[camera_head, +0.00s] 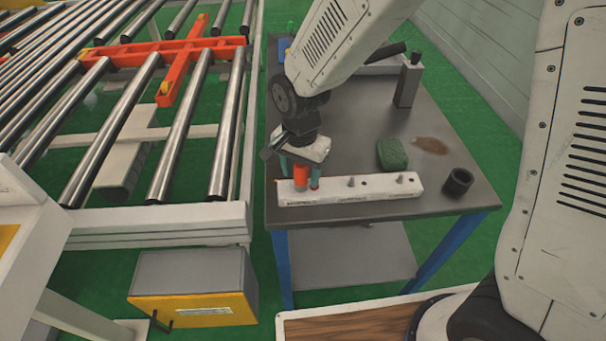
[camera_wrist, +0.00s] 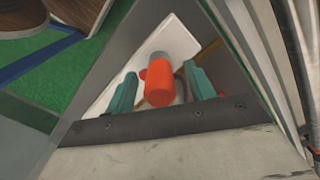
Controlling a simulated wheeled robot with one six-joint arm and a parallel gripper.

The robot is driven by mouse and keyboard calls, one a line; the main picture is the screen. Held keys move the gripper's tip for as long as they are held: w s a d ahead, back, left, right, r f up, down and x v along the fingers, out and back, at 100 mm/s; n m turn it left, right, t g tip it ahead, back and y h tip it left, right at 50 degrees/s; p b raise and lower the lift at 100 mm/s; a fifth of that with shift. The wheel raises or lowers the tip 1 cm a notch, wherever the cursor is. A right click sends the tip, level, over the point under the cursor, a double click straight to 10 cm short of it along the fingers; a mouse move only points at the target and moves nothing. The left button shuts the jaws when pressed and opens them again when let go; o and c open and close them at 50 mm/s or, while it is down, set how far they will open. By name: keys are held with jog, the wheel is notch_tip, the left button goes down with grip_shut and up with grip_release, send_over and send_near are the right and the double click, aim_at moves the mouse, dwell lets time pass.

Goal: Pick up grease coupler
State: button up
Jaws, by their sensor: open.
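An orange cylinder with a grey end (camera_wrist: 160,88), likely the grease coupler, stands on a white labelled holder bar. It also shows upright near the bar's left end in the head view (camera_head: 301,177). My gripper (camera_head: 300,174) points down over this end of the bar. Its teal fingers are open, one on each side of the cylinder. In the wrist view gaps show between the fingers and the cylinder. The holder bar (camera_head: 385,186) lies along the table's front edge. The labels are too small to read.
The dark table (camera_head: 350,140) also bears two small metal pieces on the bar (camera_head: 400,178), a green block (camera_head: 392,153), a black cup (camera_head: 458,183), a brown stain (camera_head: 430,146) and a grey upright block (camera_head: 408,82). A roller conveyor (camera_head: 180,125) stands close on the left.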

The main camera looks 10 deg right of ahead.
notch_tip(320, 180, down, 2)
jog(key=shift+f, duration=0.15)
grip_shut()
dwell(0.3)
